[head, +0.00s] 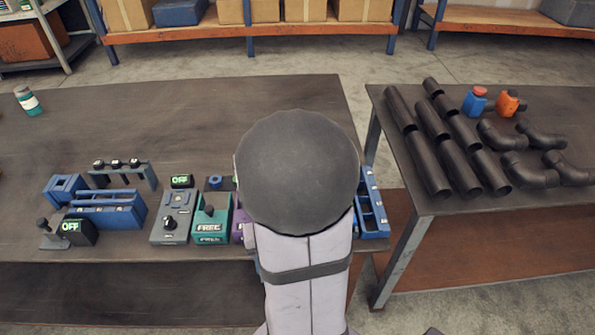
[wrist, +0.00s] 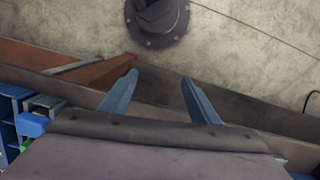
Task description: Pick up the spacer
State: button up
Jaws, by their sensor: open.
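I cannot make out for sure which thing is the spacer. A small blue block with a dark round part (head: 215,183) sits at the back of the fixtures on the left table, just left of my arm; I cannot tell if it is the spacer. My gripper (wrist: 159,85) shows in the wrist view with its two blue fingers apart and nothing between them. Beyond the fingertips are a table edge and the concrete floor. In the head view my arm hides the gripper and the middle of the fixture row.
The left table (head: 200,110) has free room at the back. An OFF box (head: 78,231), a green FREE fixture (head: 211,222) and a blue compartment tray (head: 371,205) stand along its front. The right table (head: 425,205) holds several dark pipes (head: 428,135) and elbows.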

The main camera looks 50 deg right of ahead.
jog(key=d+r+m+t+p, duration=0.1)
jog(key=d+r+m+p, duration=0.1)
jog(key=d+r+p, duration=0.65)
jog(key=shift+w+d+r+t+h, duration=0.2)
jog(key=shift+w+d+t+h, duration=0.4)
jog(key=shift+w+d, duration=0.85)
jog(key=shift+w+d+r+t+h, duration=0.2)
jog(key=shift+w+d+t+h, duration=0.4)
jog(key=shift+w+d, duration=0.9)
jog(key=shift+w+d+r+t+h, duration=0.2)
jog(key=shift+w+d+t+h, duration=0.2)
jog(key=shift+w+d+h, duration=1)
jog(key=shift+w+a+f+y, duration=0.1)
jog(key=shift+w+a+y, duration=0.2)
jog(key=shift+y, duration=0.3)
jog(key=shift+w+d+f, duration=0.15)
jog(key=shift+w+f, duration=0.05)
jog(key=shift+f, duration=0.4)
jog(key=shift+b+x, duration=0.55)
jog(key=shift+x, duration=1.35)
jog(key=shift+r, duration=0.1)
jog(key=c, duration=1.3)
